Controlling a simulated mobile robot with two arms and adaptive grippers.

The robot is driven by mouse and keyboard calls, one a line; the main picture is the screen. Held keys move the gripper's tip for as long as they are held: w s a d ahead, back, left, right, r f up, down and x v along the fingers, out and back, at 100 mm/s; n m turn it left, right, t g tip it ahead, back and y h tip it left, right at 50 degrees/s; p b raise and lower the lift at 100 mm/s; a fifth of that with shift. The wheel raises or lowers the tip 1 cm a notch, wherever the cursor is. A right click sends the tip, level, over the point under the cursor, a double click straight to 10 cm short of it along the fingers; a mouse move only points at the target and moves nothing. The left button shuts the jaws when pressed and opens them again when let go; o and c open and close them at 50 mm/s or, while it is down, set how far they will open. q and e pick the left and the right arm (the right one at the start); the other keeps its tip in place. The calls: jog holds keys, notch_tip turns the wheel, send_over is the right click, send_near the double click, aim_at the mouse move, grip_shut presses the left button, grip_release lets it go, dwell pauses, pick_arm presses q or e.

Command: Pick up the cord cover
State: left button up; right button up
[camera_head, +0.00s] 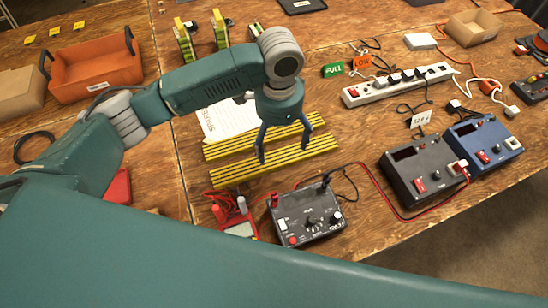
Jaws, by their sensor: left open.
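The cord cover (232,173) is yellow with black stripes and lies flat on the wooden table, showing as two long parallel bands. My left gripper (284,146) points down over the cord cover, its two fingers spread apart with nothing between them. The fingers hide a small part of the bands. I cannot tell whether the fingertips touch the cover. My right gripper is not in view.
A white sheet (222,122) lies just behind the cover. A black meter box (305,215) with red leads stands in front. A white power strip (398,87) and grey (405,172) and blue (478,136) chargers are on the right. An orange bin (95,70) stands at the back left.

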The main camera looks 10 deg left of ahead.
aim_at(277, 162)
pick_arm(q)
jog(key=f, duration=0.4)
jog(key=shift+s, duration=0.2)
jog(key=shift+f+p, duration=0.5)
jog(key=shift+f, duration=2.05)
jog(key=shift+c, duration=0.5)
jog(key=c, duration=1.7)
